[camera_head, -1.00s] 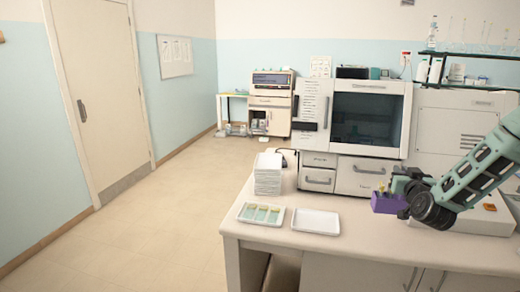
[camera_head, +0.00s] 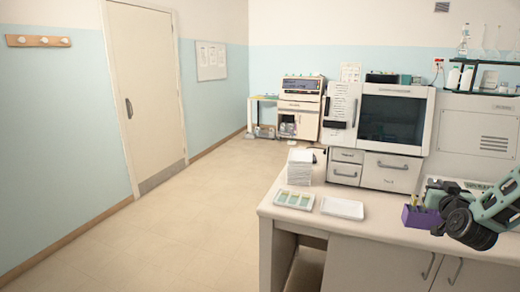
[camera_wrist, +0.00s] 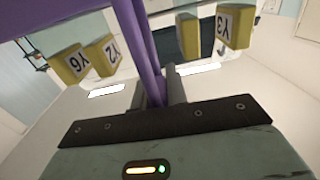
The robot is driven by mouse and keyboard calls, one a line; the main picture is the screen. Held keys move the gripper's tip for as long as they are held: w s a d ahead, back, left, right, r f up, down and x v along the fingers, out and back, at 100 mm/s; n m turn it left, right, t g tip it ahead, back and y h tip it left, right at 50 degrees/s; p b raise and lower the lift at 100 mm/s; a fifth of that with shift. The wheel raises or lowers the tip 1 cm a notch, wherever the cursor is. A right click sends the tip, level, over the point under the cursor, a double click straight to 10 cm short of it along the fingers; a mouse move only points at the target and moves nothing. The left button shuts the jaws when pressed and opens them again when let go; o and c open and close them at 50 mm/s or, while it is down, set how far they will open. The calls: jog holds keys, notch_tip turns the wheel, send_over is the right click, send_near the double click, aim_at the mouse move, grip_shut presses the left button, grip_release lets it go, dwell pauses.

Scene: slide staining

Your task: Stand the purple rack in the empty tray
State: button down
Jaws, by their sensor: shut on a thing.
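The purple rack (camera_head: 421,217) is held at the right of the head view, in front of the bench equipment, with yellow-topped slides standing in it. My gripper (camera_head: 440,203) is shut on it. In the wrist view the purple rack (camera_wrist: 146,40) runs between my fingers (camera_wrist: 155,92), and several yellow slide ends show on both sides, marked Y6, Y2 and Y3. The empty tray (camera_head: 342,208) is white and shallow and lies on the bench, left of the rack in the head view. Whether the rack touches the bench cannot be told.
A large machine with a dark window (camera_head: 391,117) stands at the back of the bench (camera_head: 300,220). Open floor (camera_head: 170,235) lies left.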

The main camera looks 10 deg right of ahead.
aim_at(412, 225)
jog(key=a+f+y, duration=0.1)
jog(key=a+f, duration=0.1)
jog(key=f, duration=0.2)
jog(key=a+f+n+t+y+b, duration=0.1)
jog(key=a+f, duration=0.1)
jog(key=f, duration=0.2)
jog(key=a+f+n, duration=0.1)
jog(key=a+f, duration=0.1)
jog(key=f, duration=0.1)
jog(key=shift+s+a+f+y, duration=0.35)
jog(key=shift+a+f+y, duration=0.05)
jog(key=s+a+f+n+y+b, duration=0.1)
jog(key=s+a+f+y, duration=0.1)
jog(key=a+f, duration=0.3)
jog(key=s+a+f+n+y+b, duration=0.1)
jog(key=s+a+f, duration=0.3)
jog(key=a, duration=0.7)
jog(key=s+a+f+n+t+y+b, duration=0.1)
jog(key=s+a+f+y, duration=0.1)
jog(key=a+f, duration=0.4)
jog(key=shift+s+a+f+n+y, duration=0.35)
jog(key=shift+s+a, duration=0.3)
jog(key=shift+a, duration=0.5)
